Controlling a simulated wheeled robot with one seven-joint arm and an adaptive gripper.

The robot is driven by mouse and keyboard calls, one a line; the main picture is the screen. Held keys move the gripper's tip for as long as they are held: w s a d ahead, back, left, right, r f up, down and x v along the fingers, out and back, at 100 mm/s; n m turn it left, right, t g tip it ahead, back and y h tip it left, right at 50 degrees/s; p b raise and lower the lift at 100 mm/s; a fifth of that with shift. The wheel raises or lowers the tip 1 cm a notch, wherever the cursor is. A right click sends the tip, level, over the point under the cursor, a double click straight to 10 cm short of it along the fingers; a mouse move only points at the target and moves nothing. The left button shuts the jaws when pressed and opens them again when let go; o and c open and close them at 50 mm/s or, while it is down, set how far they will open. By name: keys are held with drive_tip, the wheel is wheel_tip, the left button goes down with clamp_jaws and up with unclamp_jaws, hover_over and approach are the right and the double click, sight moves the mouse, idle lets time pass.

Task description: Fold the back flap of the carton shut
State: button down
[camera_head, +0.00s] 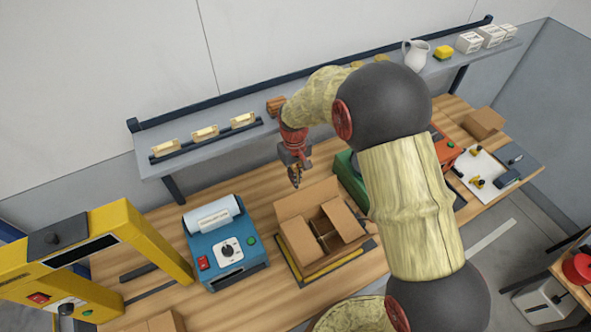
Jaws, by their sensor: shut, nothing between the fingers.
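The open carton (330,254) is brown cardboard and sits on a dark mat with yellow edges (346,257) on the wooden bench. Its back flap (308,199) stands up at the far side. The left flap (298,241) and right flap (343,218) look folded inward, with a gap between them that shows the dark inside.
A blue label printer (226,250) stands left of the carton, with a yellow arch-shaped machine (100,250) farther left. A green device (350,176) is behind right, partly hidden by my arm. A grey wall shelf (200,150) runs behind my gripper.

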drive_tip(key=shift+f, duration=0.6)
drive_tip(key=shift+s, duration=0.15)
drive_tip(key=shift+s+d+r+t+b, duration=0.2)
drive_tip(key=shift+t+b, duration=0.2)
drive_tip(key=shift+b, duration=0.2)
